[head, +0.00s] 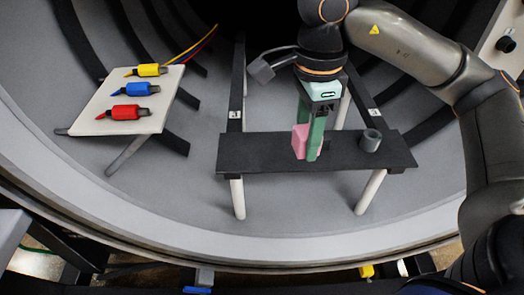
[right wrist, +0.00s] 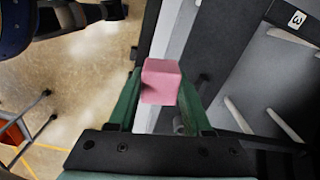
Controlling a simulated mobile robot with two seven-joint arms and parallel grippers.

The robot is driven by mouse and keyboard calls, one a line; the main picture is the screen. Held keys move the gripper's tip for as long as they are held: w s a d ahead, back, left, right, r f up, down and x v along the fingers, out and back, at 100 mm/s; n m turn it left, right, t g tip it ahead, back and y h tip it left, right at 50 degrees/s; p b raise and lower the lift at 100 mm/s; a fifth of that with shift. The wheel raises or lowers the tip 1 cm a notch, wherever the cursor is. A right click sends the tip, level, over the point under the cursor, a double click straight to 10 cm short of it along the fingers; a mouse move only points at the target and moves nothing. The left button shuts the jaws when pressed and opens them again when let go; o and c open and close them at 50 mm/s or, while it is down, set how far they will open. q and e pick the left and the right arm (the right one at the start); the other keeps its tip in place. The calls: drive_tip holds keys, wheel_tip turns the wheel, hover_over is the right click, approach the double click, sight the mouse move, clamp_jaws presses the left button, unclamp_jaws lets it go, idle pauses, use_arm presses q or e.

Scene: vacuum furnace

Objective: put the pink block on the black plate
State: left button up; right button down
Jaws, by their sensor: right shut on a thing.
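The pink block (head: 299,141) shows at the fingers of my right gripper (head: 309,152), which has green fingers pointing down. In the right wrist view the pink block (right wrist: 161,82) sits between the two green fingertips, and the gripper (right wrist: 160,90) is shut on it. In the head view, the block and fingertips appear in front of the middle of the black plate (head: 250,155), a flat bar on white legs. I cannot tell whether the block touches the plate or hangs above it. My left gripper is not in view.
A grey ring-shaped part (head: 371,140) stands on the black plate to the right of my gripper. A white tilted board (head: 97,124) at left carries yellow (head: 147,70), blue (head: 139,89) and red (head: 128,112) connectors. The plate's left part is clear.

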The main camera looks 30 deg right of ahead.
drive_tip(key=shift+s+d+r+m, duration=0.15)
drive_tip(key=shift+s+r+m, duration=0.05)
drive_tip(key=shift+r+m, duration=0.65)
drive_tip(key=shift+w+f+m, duration=0.1)
drive_tip(key=shift+w+m, duration=0.15)
drive_tip(key=w+a+f, duration=0.1)
drive_tip(key=w+f, duration=0.2)
drive_tip(key=w, duration=0.4)
hover_over(262, 150)
drive_tip(key=s, duration=0.1)
wheel_tip(262, 150, down, 5)
drive_tip(key=shift+s+d+f, duration=0.1)
drive_tip(key=shift+d, duration=0.05)
drive_tip(key=shift+w+f+p, duration=0.3)
drive_tip(key=shift+w+f, duration=0.3)
drive_tip(key=shift+f, duration=0.1)
wheel_tip(262, 150, down, 3)
drive_tip(key=shift+f+p, duration=0.1)
drive_tip(key=shift+p, duration=0.3)
